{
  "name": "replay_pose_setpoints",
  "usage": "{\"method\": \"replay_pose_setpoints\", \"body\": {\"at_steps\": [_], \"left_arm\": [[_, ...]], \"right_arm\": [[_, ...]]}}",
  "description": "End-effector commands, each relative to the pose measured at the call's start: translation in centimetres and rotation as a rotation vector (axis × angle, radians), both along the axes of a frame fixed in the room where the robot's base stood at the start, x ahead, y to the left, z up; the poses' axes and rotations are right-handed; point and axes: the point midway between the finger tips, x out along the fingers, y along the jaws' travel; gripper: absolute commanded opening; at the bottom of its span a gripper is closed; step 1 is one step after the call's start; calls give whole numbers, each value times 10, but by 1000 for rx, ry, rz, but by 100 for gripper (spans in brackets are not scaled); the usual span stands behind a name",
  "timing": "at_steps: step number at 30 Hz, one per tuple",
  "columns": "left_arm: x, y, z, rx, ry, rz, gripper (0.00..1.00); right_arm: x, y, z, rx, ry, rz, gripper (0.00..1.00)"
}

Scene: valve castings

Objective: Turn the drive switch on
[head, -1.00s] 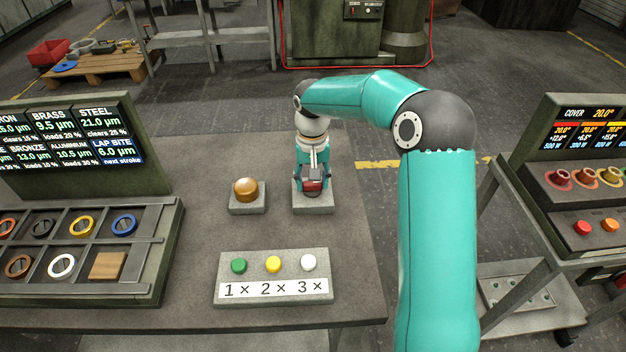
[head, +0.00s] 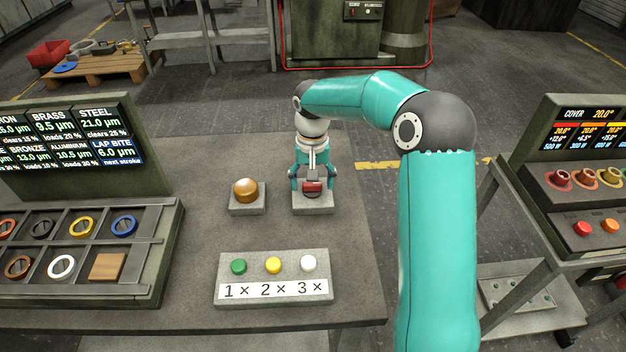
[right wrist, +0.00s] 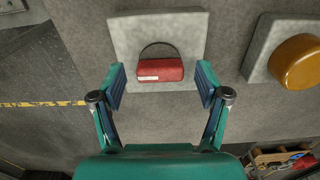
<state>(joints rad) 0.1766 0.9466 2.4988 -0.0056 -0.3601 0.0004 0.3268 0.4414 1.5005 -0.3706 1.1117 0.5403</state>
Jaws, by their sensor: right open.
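The drive switch appears to be the red rocker (head: 313,187) on a square grey block (head: 313,205) on the table. In the right wrist view the red rocker (right wrist: 160,70) has a small white mark at its lower left and a dark curved line above it. My right gripper (head: 313,184) is open above the block. In the right wrist view its two fingers (right wrist: 161,80) stand wide apart, one on each side of the rocker, with a gap to it on both sides. My left gripper is not in view.
An amber dome button (head: 246,190) on its own block stands just left of the switch. A panel (head: 272,289) with green, yellow and white buttons lies nearer. A ring tray (head: 165,255) and display (head: 70,140) are at left. Bare table lies between.

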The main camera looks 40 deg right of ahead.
Motion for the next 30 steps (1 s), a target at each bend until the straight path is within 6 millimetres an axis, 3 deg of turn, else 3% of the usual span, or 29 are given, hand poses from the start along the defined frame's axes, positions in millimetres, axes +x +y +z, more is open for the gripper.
{"method": "replay_pose_setpoints", "body": {"at_steps": [7, 21, 30], "left_arm": [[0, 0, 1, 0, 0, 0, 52], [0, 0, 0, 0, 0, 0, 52], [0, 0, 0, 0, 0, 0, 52]], "right_arm": [[1, 0, 12, -1, -3, 0, 75], [1, 0, 98, -1, -3, 0, 75], [0, 0, 119, 0, 0, 1, 75]]}}
